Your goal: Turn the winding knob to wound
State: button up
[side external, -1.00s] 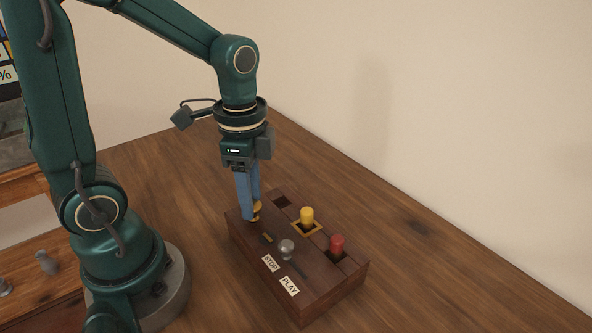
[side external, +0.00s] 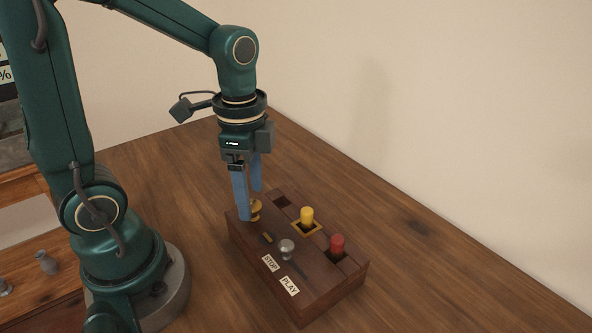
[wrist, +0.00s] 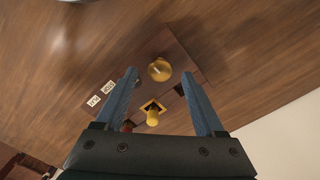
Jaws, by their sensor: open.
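The winding knob is a brass knob (side external: 256,208) at the far left end of the dark wooden box (side external: 318,303). It also shows in the wrist view as a round brass knob (wrist: 159,70) with a pale mark on its top. My gripper (side external: 249,204) is open, with its blue fingers pointing down on either side of the knob. In the wrist view the fingertips (wrist: 160,72) stand apart from the knob, with a gap on both sides. Any label for wound is too small or hidden to read.
The box also carries a yellow peg (side external: 307,216) in a yellow-framed square, a red peg (side external: 337,244), and a silver-knobbed lever (side external: 287,247) near labels STOP and PLAY. An empty square hole (side external: 282,201) lies behind the knob. The wooden table is clear to the right.

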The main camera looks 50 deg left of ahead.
aim_at(253, 204)
jog(key=shift+r, duration=2.05)
jog(key=shift+r, duration=0.1)
jog(key=shift+d+r, duration=0.15)
jog(key=shift+r, duration=0.15)
jog(key=s+n+t, duration=0.1)
jog(key=n+t, duration=0.1)
jog(key=n, duration=0.1)
jog(key=s+d+r+n+t, duration=0.1)
jog(key=s+n, duration=0.1)
jog(key=n, duration=0.1)
jog(key=s+d+n+t, duration=0.1)
jog(key=n+t, duration=0.1)
jog(key=n, duration=0.1)
jog(key=shift+s+d+r+t, duration=0.15)
jog(key=shift+d+r+t, duration=0.05)
jog(key=shift+d+t, duration=0.1)
